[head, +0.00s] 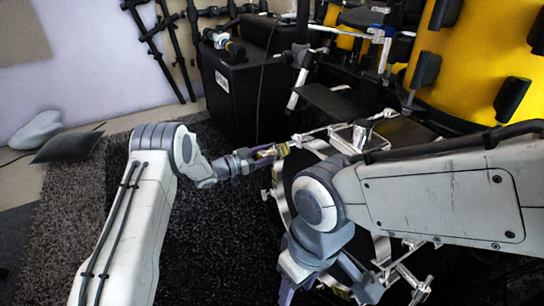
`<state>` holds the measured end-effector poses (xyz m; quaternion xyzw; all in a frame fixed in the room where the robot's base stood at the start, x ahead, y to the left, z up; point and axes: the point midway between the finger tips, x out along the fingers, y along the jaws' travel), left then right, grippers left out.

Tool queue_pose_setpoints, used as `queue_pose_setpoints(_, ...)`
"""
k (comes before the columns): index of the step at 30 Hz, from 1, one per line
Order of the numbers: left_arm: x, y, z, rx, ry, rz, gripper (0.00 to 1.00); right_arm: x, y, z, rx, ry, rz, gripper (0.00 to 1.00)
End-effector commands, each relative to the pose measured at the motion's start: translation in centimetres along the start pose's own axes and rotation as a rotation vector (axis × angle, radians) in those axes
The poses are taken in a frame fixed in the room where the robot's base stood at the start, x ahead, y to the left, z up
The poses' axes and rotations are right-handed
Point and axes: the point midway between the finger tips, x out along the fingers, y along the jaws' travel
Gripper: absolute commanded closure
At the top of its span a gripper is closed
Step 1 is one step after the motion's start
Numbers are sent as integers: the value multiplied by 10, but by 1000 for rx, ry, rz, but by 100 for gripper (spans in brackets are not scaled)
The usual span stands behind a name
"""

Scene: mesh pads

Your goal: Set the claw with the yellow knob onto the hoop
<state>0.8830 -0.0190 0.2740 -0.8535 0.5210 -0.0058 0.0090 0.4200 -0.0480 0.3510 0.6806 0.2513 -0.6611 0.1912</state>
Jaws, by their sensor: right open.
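My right gripper (330,292) points down at the bottom middle of the head view, with its fingers apart. A small yellowish part shows between or behind its fingers; I cannot tell what it is. My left gripper (268,154) is near the middle, beside the upper left of a drum. A small yellow and gold piece (283,150) shows at its tip; I cannot tell if this is the claw's knob or whether the fingers hold it. The silver hoop (283,208) shows as a curved edge at the drum's left, largely hidden by my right arm.
Chrome stands and rods (345,137) crowd the area behind the drum. A black box (232,95) stands behind my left gripper. A large yellow drum (470,60) with black fittings is at the upper right. Dark carpet (215,235) lies open between my arms.

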Motion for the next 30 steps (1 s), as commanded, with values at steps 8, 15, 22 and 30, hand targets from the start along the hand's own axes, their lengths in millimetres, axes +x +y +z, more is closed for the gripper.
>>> queue_pose_setpoints(8,0,0,-1,0,0,-1,52,0,0,0,0,0,0,50)
queue_pose_setpoints(15,0,-1,-1,1,1,-2,100,0,0,0,0,0,0,50)
queue_pose_setpoints(22,-1,-2,-3,9,4,-4,100,-1,0,0,0,0,0,50)
queue_pose_setpoints(30,-1,-6,-11,103,6,-5,100,-12,-1,-1,0,0,0,50)
